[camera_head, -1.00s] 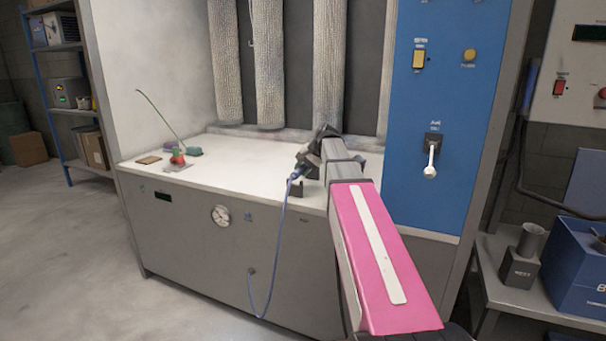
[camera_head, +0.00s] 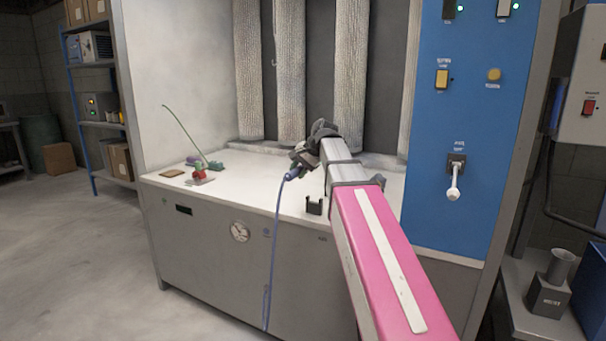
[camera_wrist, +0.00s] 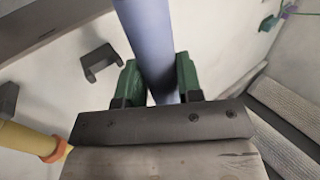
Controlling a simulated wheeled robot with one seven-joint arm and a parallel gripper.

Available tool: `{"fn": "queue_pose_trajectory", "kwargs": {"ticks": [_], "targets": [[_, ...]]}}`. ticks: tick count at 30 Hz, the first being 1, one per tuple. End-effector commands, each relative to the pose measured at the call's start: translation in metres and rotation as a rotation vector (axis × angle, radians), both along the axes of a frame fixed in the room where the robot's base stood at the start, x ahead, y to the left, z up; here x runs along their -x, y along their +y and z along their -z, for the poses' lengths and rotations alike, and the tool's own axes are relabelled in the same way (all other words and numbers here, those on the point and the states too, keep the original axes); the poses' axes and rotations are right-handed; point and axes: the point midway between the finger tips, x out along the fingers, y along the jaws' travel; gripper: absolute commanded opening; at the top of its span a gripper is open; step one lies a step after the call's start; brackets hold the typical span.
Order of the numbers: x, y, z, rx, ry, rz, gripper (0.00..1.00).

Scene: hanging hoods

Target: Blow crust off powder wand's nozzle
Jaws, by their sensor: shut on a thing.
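My gripper (camera_head: 305,157) is above the right part of the white bench in the hood. In the wrist view its green fingers (camera_wrist: 158,82) are shut on a lavender-blue cylinder (camera_wrist: 148,35), seemingly the handle of an air tool. A blue hose (camera_head: 272,240) hangs from it over the bench's front. A yellow tube with an orange collar (camera_wrist: 30,140) lies to the lower left in the wrist view. It may be the powder wand, but I cannot tell. Its nozzle and any crust are not visible. In the head view my arm covers that area.
A dark bracket (camera_head: 314,206) stands empty near the bench's front edge. A red-and-green fixture with a thin green stem (camera_head: 200,172) stands at the left. Pleated filters (camera_head: 350,70) hang behind. A blue panel (camera_head: 470,130) with a white-handled lever (camera_head: 454,182) is at the right.

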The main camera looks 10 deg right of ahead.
Motion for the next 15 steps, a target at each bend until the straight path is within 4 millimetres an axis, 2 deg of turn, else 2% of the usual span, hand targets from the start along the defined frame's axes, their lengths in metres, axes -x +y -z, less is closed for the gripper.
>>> {"fn": "queue_pose_trajectory", "kwargs": {"ticks": [15], "targets": [[-0.001,0.000,-0.027,0.000,-0.002,0.000,0.05]]}}
